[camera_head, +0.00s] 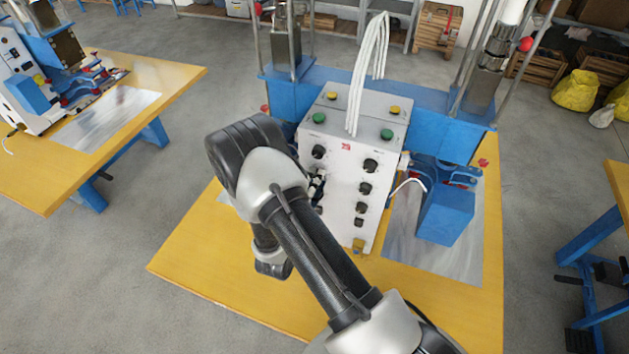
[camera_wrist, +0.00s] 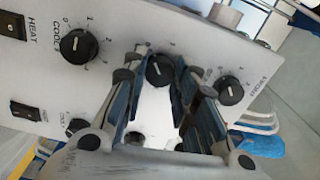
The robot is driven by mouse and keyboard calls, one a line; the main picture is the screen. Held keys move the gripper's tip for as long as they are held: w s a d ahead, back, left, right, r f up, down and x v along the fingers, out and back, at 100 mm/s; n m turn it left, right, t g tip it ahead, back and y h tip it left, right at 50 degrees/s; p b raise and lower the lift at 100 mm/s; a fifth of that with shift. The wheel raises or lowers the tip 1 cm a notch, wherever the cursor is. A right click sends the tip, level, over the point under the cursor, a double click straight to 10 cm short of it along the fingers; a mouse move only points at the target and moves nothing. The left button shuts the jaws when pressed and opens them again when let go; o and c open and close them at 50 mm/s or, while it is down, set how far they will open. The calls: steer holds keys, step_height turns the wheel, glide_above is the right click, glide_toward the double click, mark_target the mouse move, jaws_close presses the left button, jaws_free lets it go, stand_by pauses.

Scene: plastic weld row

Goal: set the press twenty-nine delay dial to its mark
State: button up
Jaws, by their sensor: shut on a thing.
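My gripper (camera_wrist: 161,80) is shut on a round black dial (camera_wrist: 160,69) in the middle of the wrist view, with one finger on each side of it. A pale pointer line shows on the dial's face, but its exact setting is hard to read. The fingers hide the dial's name and most of its scale, so I cannot tell whether it is the delay dial. In the head view my arm hides this dial and most of the gripper. The grey control box (camera_head: 342,205) stands upright on the yellow table.
A black dial marked COOL (camera_wrist: 79,46) sits left of the held dial, and another black dial (camera_wrist: 229,91) sits right of it. The HEAT switch (camera_wrist: 12,25) is at the far left. A blue block (camera_head: 446,213) stands right of the box. Bare floor (camera_head: 535,150) lies right of the table.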

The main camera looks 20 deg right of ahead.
steer(key=shift+n, duration=0.5)
stand_by(0.3)
steer(key=o, duration=1.1)
steer(key=v, duration=1.2)
